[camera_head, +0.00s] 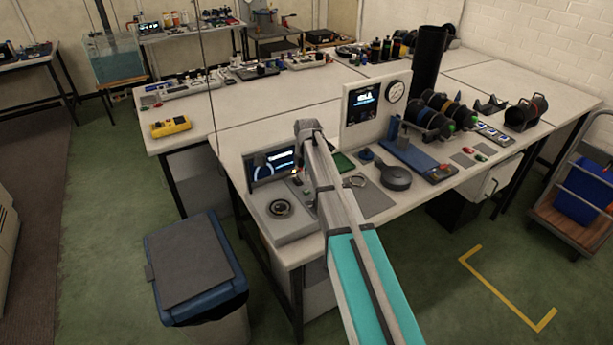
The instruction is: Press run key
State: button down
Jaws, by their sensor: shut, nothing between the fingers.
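A bench unit (281,212) stands at the near left corner of the white table. It has a raised dark screen (272,165) with blue and white marks and a round dark-ringed fitting (280,208) on its pale top. Small controls (296,174), one yellowish, show at its right side, too small to read; I cannot tell which is the run key. My arm reaches up from the bottom right and bends down over the unit's right side. My gripper (307,194) is small, dark and mostly hidden by my arm. It looks shut and empty. Contact with any key cannot be made out.
An upright panel (375,101) with a screen and dial stands right of my arm. A grey mat (372,196), a black round-headed tool (396,174) and spools (432,118) lie further right. A yellow meter (171,127) is at left. A lidded bin (193,267) stands in front.

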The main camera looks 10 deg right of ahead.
notch_tip(320, 180, up, 7)
jog(key=p, duration=0.6)
jog(key=shift+s, duration=0.15)
dwell(0.8)
jog(key=s+a+m, duration=0.1)
jog(key=s+m, duration=2)
jog(key=s, duration=0.7)
jog(key=shift+s+a+m, duration=0.25)
jog(key=shift+a+m, duration=0.05)
jog(key=shift+a, duration=0.1)
